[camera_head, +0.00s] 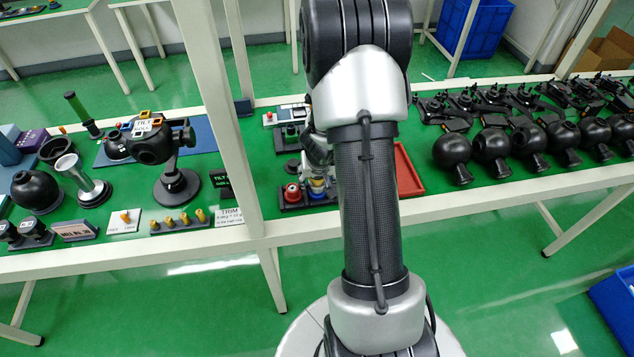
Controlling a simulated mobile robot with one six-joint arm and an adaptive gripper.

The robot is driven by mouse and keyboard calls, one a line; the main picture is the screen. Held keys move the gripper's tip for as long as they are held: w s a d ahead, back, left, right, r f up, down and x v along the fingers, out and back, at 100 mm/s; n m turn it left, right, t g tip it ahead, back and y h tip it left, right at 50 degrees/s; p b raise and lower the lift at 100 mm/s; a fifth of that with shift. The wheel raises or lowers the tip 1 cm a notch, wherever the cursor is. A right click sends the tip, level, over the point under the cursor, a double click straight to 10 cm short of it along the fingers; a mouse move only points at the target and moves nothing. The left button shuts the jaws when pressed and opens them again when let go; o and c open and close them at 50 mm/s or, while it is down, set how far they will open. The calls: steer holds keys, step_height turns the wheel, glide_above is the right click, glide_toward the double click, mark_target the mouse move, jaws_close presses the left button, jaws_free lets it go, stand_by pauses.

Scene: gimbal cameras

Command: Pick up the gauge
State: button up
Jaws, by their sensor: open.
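My gripper (318,166) is partly hidden behind my own arm. It points down over the green bench, with its fingers apart. Right below it, a small round piece with blue and yellow parts (317,188) stands on a dark base (293,206). A similar red-topped piece (292,193) stands to its left on the same base. I cannot tell which item is the gauge, or whether the fingers touch the blue and yellow piece.
A white post (222,100) rises left of my gripper. A black ball-shaped device on a stand (160,150) is further left. A red tray (408,172) lies right of my arm. Several black ball-shaped parts (491,146) line the right bench. A blue bin (474,30) stands behind.

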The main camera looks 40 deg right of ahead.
steer(key=c, duration=1)
